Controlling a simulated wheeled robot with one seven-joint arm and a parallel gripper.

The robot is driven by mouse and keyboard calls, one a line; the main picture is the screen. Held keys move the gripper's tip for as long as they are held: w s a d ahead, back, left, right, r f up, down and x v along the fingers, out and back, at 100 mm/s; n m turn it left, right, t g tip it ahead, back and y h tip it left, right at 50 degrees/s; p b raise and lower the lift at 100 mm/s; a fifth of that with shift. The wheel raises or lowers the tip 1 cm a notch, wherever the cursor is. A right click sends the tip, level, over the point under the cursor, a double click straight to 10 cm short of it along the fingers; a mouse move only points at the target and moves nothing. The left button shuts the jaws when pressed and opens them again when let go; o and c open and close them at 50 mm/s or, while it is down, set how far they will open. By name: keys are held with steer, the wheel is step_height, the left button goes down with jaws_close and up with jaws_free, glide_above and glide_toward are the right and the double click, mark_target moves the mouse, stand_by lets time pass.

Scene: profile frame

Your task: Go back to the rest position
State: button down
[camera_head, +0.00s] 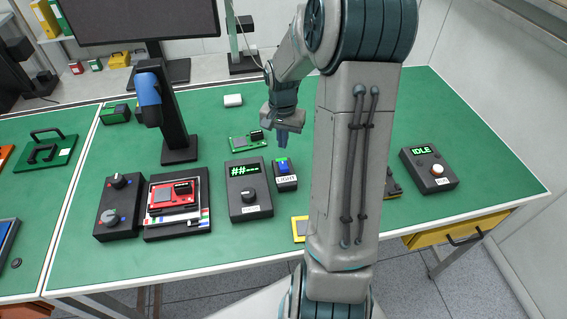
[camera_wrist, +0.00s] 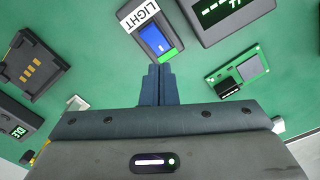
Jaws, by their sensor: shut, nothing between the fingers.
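My gripper (camera_head: 283,138) hangs over the green workbench (camera_head: 330,262), pointing down, fingers together and empty. In the wrist view my gripper (camera_wrist: 160,72) is shut, its fingertips in front of the box labelled LIGHT (camera_wrist: 150,35) with a blue switch. In the head view that light box (camera_head: 285,175) stands just below the fingertips; the gap between them is hard to judge. My arm crosses the middle of the head view and hides part of the bench.
A dark box with a green display (camera_head: 249,190) stands left of the light box. A green circuit board (camera_head: 247,141) lies behind it. A red device (camera_head: 173,197) sits in a black fixture at left. An IDLE box (camera_head: 429,169) is at right.

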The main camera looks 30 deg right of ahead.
stand_by(0.3)
steer(key=s+a+r+n+t, duration=0.2)
steer(key=s+a+r+n, duration=0.2)
steer(key=s+a+r, duration=0.3)
steer(key=s+a+r+n+t+b, duration=0.1)
steer(key=s+a+r+n, duration=0.4)
steer(key=s, duration=0.7)
steer(key=shift+a+r+t, duration=0.4)
steer(key=shift+a+r, duration=0.45)
steer(key=shift+a, duration=0.05)
steer(key=shift+s, duration=0.1)
